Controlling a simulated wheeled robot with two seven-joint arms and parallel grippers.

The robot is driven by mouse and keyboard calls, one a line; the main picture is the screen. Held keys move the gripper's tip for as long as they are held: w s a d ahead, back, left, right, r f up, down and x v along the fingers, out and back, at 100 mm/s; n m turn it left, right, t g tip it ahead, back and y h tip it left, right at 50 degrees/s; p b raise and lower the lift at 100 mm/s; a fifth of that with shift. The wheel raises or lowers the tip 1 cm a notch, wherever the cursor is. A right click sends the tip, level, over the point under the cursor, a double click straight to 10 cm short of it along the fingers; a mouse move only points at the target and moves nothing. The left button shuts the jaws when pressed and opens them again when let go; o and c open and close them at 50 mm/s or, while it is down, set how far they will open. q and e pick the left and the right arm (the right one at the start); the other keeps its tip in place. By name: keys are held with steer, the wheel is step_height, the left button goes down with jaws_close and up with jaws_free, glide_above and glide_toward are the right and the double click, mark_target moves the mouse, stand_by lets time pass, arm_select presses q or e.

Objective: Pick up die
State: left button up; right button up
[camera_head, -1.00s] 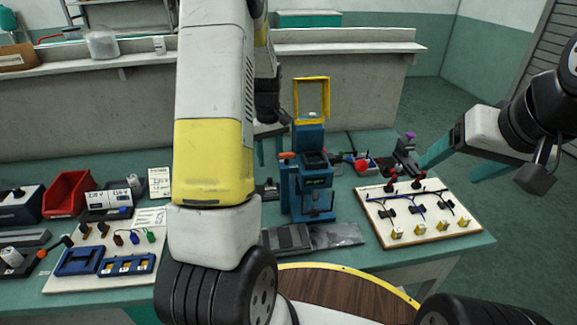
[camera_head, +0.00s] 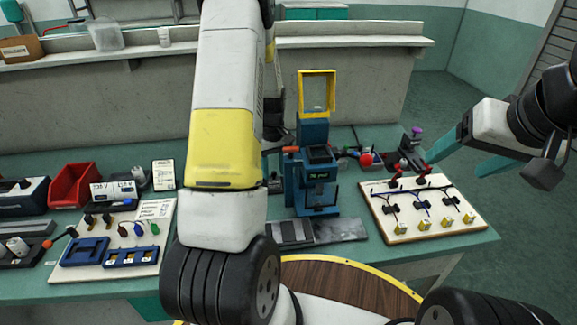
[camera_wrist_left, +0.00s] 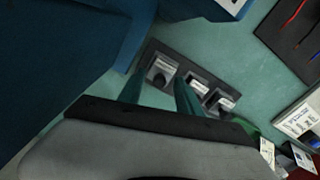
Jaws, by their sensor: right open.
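In the left wrist view, several small dies with pale labels sit in a dark rack (camera_wrist_left: 181,72) on the green bench. One die (camera_wrist_left: 161,72) with a dark round knob lies between the two teal fingertips of my left gripper (camera_wrist_left: 160,84). The fingers are apart, and I cannot tell whether they touch it. In the head view, my left gripper (camera_head: 270,158) points down at the left side of the blue press (camera_head: 318,178), largely hidden by my forearm. The rack (camera_head: 274,184) shows partly there. My right gripper (camera_head: 458,160) is open and empty above the bench's right end.
The blue press stands close beside my left gripper and also fills the upper left of the wrist view (camera_wrist_left: 60,50). A wiring board (camera_head: 375,212) lies at the right. A red bin (camera_head: 73,186) and a board with blue trays (camera_head: 150,262) are at the left.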

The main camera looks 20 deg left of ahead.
arm_select(q)
jaws_close()
stand_by(1.2)
